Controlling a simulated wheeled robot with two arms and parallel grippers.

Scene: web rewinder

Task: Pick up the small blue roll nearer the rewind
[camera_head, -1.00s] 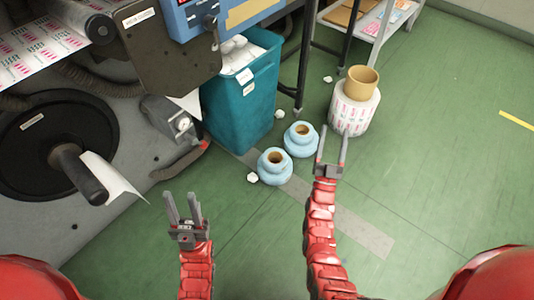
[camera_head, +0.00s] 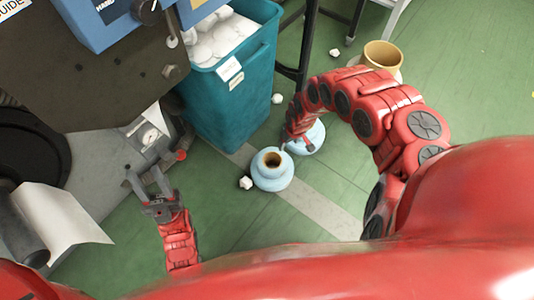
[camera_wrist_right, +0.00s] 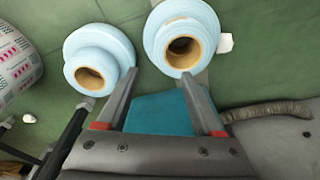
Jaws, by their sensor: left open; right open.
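The small blue roll nearer the rewind (camera_head: 272,172) stands upright on the floor, its brown core facing up. It is at the upper right of centre in the right wrist view (camera_wrist_right: 205,50). The other blue roll (camera_head: 311,138) stands just beyond it, partly hidden by my right arm, and shows at upper left in the wrist view (camera_wrist_right: 100,48). My right gripper (camera_wrist_right: 159,72) is open and empty, its fingers pointing toward the rolls; one fingertip overlaps the nearer roll's edge in view. Contact cannot be told. My left gripper (camera_head: 148,178) is open and empty beside the machine.
A teal bin (camera_head: 238,95) of white scraps stands behind the rolls. A printed roll (camera_wrist_right: 15,65) with a tan core on top (camera_head: 383,54) is further back. The rewind's dark disc (camera_head: 40,150) is at left. Small white scraps lie on the floor.

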